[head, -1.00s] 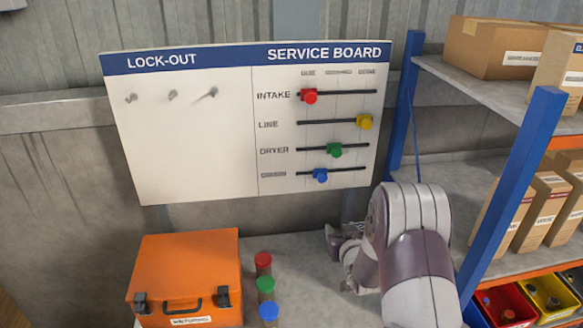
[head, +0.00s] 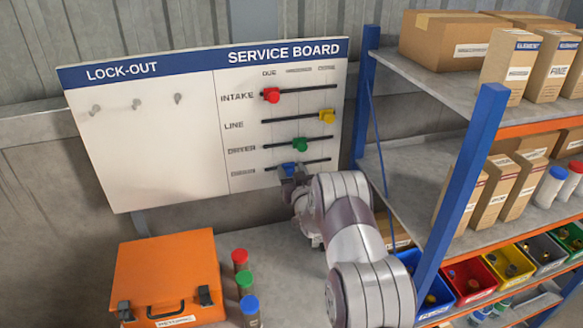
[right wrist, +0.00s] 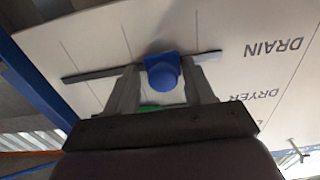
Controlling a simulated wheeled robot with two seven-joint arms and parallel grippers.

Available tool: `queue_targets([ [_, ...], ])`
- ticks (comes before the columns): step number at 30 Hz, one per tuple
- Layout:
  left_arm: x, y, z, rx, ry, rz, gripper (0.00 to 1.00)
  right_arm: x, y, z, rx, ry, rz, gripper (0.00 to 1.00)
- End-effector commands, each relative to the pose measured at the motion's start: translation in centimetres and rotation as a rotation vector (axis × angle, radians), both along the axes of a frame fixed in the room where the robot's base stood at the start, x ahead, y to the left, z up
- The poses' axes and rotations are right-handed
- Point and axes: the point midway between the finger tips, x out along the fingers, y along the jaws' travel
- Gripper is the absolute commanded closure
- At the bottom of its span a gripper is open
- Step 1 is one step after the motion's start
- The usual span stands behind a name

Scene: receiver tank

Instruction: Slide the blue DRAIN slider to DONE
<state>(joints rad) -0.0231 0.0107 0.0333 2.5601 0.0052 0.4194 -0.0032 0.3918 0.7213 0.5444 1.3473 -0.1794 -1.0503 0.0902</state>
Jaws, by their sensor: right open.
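The blue DRAIN slider (head: 287,169) sits on the lowest track of the white service board (head: 145,150), between the DUE end at the left and the track's middle. In the right wrist view its blue knob (right wrist: 163,74) stands between the two fingers of my right gripper (right wrist: 163,88). The fingers are open, one on each side of the knob, and I cannot tell whether either touches it. In the head view the right gripper (head: 292,184) is at the board, partly covering the lowest track. My left gripper is not in view.
Just above the blue slider is the green DRYER slider (head: 300,144); the yellow LINE slider (head: 327,116) and red INTAKE slider (head: 271,95) are higher. A blue shelf post (head: 364,95) stands right of the board. An orange case (head: 165,265) and capped tubes (head: 245,284) stand below.

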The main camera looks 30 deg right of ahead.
Motion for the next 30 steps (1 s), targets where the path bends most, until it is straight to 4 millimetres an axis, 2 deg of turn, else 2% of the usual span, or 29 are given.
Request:
queue_targets([
  [8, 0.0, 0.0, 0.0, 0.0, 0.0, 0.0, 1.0, 0.2, 0.0, -0.1, 0.0, 0.001, 0.001, 0.47],
  [13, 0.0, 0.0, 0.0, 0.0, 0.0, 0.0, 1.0, 0.2, 0.0, -0.1, 0.0, 0.001, 0.0, 0.99],
  [17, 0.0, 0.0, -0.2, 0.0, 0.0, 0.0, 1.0, 0.1, -0.2, -0.2, 0.0, 0.001, 0.0, 1.0],
  [19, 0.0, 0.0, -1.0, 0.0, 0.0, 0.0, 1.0, 0.0, -1.0, -0.5, 0.002, 0.0, -0.002, 1.0],
  [24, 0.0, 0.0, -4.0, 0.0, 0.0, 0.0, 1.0, -1.0, -5.2, -0.9, -0.002, -0.004, -0.004, 1.0],
  [30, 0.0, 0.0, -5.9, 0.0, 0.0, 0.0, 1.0, -2.1, -9.6, -0.5, 0.0, -0.002, -0.003, 1.0],
])
